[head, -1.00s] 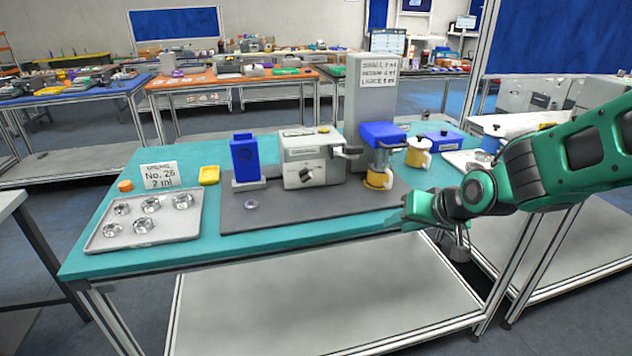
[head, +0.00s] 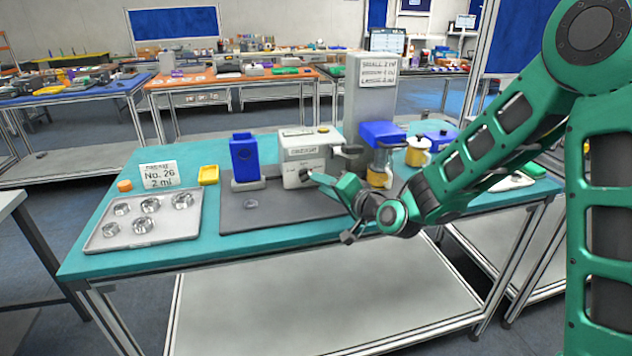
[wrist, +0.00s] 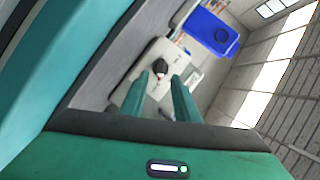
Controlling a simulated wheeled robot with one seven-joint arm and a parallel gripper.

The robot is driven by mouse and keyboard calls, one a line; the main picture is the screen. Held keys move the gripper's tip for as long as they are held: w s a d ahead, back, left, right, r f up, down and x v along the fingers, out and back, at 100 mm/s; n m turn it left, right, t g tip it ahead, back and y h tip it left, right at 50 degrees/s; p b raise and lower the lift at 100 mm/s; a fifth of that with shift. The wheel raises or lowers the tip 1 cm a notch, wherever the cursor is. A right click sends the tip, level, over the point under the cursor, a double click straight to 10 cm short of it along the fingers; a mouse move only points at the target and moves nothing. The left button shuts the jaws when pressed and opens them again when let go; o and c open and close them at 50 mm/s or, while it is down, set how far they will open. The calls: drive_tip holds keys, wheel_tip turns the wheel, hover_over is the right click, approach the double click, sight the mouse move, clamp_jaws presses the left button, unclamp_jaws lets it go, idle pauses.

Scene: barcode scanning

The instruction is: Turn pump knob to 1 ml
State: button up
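The pump (head: 292,150) is a white box with a label on the teal table, on a dark grey mat. Its dark knob (head: 305,174) is on the front face, partly behind my gripper tips; its setting is not readable. My green gripper (head: 322,181) is in front of the pump, pointing at the knob. In the wrist view, the two fingers of my gripper (wrist: 163,80) stand apart with nothing between them. Contact is not visible.
A blue holder (head: 244,158) stands left of the pump. A blue-topped machine (head: 381,134) with a yellow cup is at its right, before a tall grey column (head: 370,95).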

sight(306, 176)
drive_tip(key=x, duration=0.5)
drive_tip(key=shift+w+a, duration=0.2)
drive_tip(key=shift+w, duration=0.1)
drive_tip(key=c, duration=0.6)
drive_tip(key=shift+d, duration=0.4)
clamp_jaws()
drive_tip(key=shift+s+a, duration=0.1)
drive_tip(key=shift+a, duration=0.1)
